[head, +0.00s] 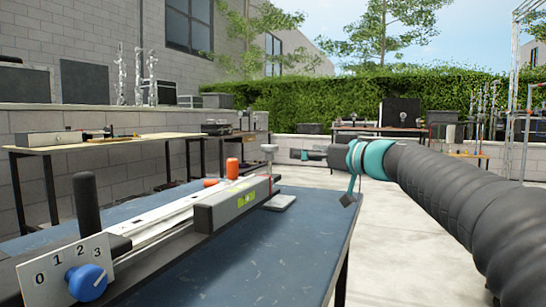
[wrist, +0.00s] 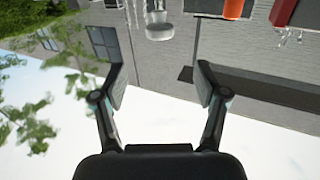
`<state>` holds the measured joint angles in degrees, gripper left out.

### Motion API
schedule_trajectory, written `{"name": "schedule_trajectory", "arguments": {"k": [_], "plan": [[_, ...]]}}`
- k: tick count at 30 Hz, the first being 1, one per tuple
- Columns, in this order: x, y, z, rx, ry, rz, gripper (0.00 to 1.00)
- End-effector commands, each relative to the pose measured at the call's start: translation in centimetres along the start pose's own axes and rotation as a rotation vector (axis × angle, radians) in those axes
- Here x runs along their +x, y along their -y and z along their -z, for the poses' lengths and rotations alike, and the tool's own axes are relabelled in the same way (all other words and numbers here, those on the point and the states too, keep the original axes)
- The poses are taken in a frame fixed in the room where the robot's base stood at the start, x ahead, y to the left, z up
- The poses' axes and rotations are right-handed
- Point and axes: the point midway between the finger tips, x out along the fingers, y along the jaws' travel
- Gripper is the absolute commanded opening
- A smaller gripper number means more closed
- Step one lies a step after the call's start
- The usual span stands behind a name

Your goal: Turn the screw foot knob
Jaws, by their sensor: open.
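The screw foot knob (head: 268,149) is a small pale metal head on a thin post, at the far end of the long device on the blue table. A flat foot plate (head: 280,202) sits below it. In the wrist view, which is upside down, a shiny metal knob (wrist: 159,30) shows at the top centre, beyond the fingertips. My gripper (head: 296,154) points left towards the knob from its right, with a gap between them. In the wrist view my gripper (wrist: 160,76) is open, with nothing between its fingers.
The long device (head: 230,203) carries a blue dial (head: 87,282) with numbers, a black upright handle (head: 86,203) and orange knobs (head: 232,168). The blue table (head: 270,255) is bare at its front right. Other workbenches (head: 110,147) stand behind at left. Paved floor is clear at right.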

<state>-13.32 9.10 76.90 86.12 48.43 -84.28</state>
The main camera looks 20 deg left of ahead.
Motion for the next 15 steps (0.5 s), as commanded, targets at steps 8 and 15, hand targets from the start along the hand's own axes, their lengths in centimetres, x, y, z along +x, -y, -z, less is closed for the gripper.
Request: {"name": "schedule_trajectory", "arguments": {"k": [8,15], "plan": [[3.5,0.0,0.1,-0.003,-0.005,0.005,0.72],[8.0,0.1,0.2,-0.003,-0.004,0.004,0.72]]}}
